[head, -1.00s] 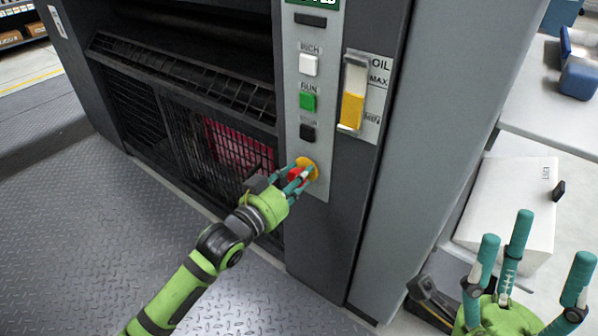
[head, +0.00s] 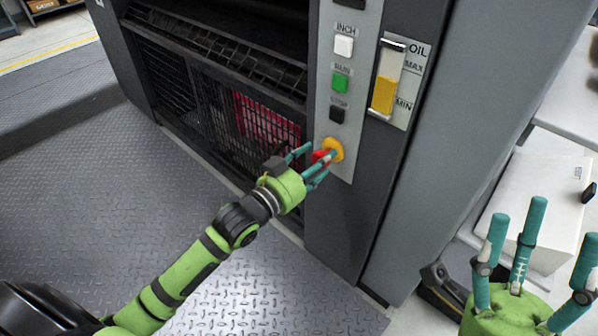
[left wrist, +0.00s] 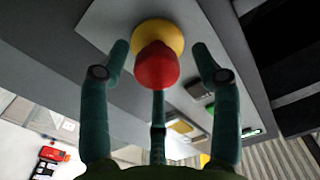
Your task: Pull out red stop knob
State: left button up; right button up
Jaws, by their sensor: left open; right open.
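The red stop knob (head: 321,156) sits on a round yellow base (head: 334,149) low on the machine's grey control panel. In the left wrist view the red knob (left wrist: 156,66) stands out from its yellow base (left wrist: 160,33). My left gripper (head: 310,163) is open at the knob, and its fingers (left wrist: 159,70) stand around it with visible gaps at both sides. The third finger is below the knob in that view; whether it touches cannot be told. My right gripper (head: 533,245) is open and empty at the lower right, away from the panel.
Above the knob are a black stop button (head: 337,114), a green run button (head: 339,83) and a white inch button (head: 344,46). An oil gauge (head: 387,80) is to their right. A mesh guard (head: 215,110) lies left of the panel. A white box (head: 530,200) is near my right gripper.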

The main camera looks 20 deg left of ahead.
pick_arm(q)
jog(key=v, duration=1.1)
jog(key=shift+s+r, duration=0.1)
jog(key=shift+r, duration=0.1)
